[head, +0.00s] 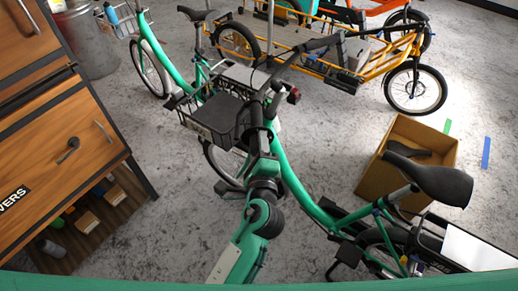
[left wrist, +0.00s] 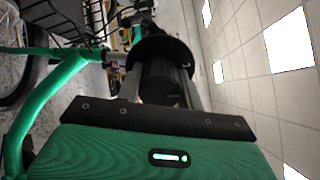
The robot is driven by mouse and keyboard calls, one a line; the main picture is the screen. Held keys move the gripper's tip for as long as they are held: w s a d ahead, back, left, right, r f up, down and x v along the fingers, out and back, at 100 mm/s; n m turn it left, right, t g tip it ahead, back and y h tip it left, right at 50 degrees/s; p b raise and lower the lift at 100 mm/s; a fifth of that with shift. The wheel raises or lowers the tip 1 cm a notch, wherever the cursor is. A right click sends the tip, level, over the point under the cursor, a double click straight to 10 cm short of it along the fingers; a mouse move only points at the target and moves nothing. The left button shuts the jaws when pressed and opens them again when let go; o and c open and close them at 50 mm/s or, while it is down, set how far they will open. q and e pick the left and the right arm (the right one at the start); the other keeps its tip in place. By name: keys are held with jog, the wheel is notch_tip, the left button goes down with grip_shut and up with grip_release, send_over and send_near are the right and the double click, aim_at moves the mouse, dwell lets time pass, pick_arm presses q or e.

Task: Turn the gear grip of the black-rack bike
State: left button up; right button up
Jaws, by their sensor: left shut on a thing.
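The near green bike (head: 305,195) stands across the middle of the head view, with a black handlebar (head: 280,72) and a black rear rack (head: 432,243). My left gripper (head: 262,140) is at the near end of the handlebar and shut on the black grip there. In the left wrist view the dark ribbed grip (left wrist: 160,85) sits between its fingers, with a wider black collar (left wrist: 158,48) beyond. Markings on the grip are too dark to read, and the fingers hide part of it. My right gripper is not in view.
A black front basket (head: 207,122) is left of the handlebar. A wooden cabinet (head: 62,130) stands at the left. A cardboard box (head: 375,175) lies behind the black saddle (head: 435,180). A yellow cargo bike (head: 375,60) and another green bike (head: 165,62) stand farther back.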

pick_arm(q)
jog(key=shift+f+n+b, duration=0.1)
jog(key=shift+n+b, duration=0.2)
jog(key=shift+n, duration=0.1)
dwell(0.3)
jog(key=o, duration=1)
jog(key=s+b, duration=0.1)
jog(key=s, duration=0.3)
jog(key=s+b, duration=0.1)
jog(key=s, duration=0.4)
jog(key=s+b, duration=0.2)
jog(key=s, duration=0.3)
jog(key=shift+d, duration=0.3)
jog(key=shift+w, duration=0.1)
